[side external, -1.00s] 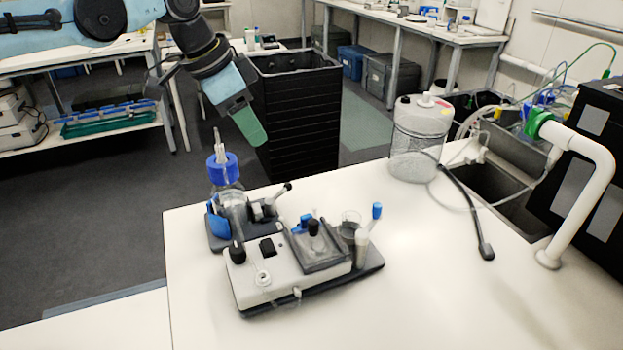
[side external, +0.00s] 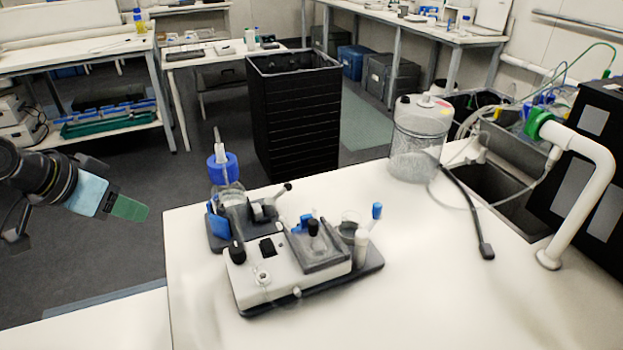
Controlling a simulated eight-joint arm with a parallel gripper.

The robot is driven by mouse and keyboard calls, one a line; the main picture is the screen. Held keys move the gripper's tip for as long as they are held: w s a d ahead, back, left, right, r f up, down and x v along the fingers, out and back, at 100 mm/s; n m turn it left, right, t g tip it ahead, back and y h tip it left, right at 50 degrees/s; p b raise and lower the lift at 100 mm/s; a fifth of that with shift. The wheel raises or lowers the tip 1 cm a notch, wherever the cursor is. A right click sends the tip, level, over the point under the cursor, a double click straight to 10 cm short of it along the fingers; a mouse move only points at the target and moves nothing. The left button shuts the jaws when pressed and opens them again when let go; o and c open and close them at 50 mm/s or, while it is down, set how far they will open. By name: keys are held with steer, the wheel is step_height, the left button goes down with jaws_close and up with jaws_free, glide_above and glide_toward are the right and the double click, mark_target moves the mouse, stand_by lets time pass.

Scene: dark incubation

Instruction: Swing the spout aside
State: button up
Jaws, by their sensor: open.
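My gripper (side external: 128,208) has green fingers and is at the left, over the floor and left of the white bench. It is open, with nothing seen between its fingers, and well apart from everything on the bench. A low white and dark grey apparatus (side external: 255,287) sits on the bench. Behind its left end stands a clear bottle with a blue cap (side external: 223,168) and an upright clear tube on top. A thick white bent pipe (side external: 603,165) with a green collar rises from the bench at the right. I cannot tell which part is the spout.
A clear carboy (side external: 415,150) and a black-tipped hose (side external: 485,249) are near the sink (side external: 490,190). A black bin (side external: 295,115) stands behind the bench. A black cabinet (side external: 603,120) is at the right. The front right of the bench (side external: 450,300) is clear.

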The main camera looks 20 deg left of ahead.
steer(key=w+d+r+m+h, duration=0.3)
steer(key=w+d, duration=0.2)
steer(key=d, duration=0.1)
steer(key=r+m+g+h, duration=0.1)
steer(key=m+g+h, duration=0.4)
steer(key=m+h, duration=0.6)
glide_above(377, 205)
steer(key=s+a, duration=0.1)
steer(key=a, duration=0.5)
steer(key=m+y, duration=0.1)
steer(key=shift+m, duration=0.5)
steer(key=shift+w+d+f, duration=0.2)
steer(key=shift+d+f, duration=0.8)
steer(key=shift+f, duration=0.5)
steer(key=shift+w+d+f, duration=0.15)
steer(key=shift+d+f, duration=0.9)
steer(key=shift+f, duration=0.5)
steer(key=shift+w+d+f, duration=0.2)
steer(key=shift+d+f, duration=0.8)
steer(key=shift+f, duration=0.5)
jaws_close()
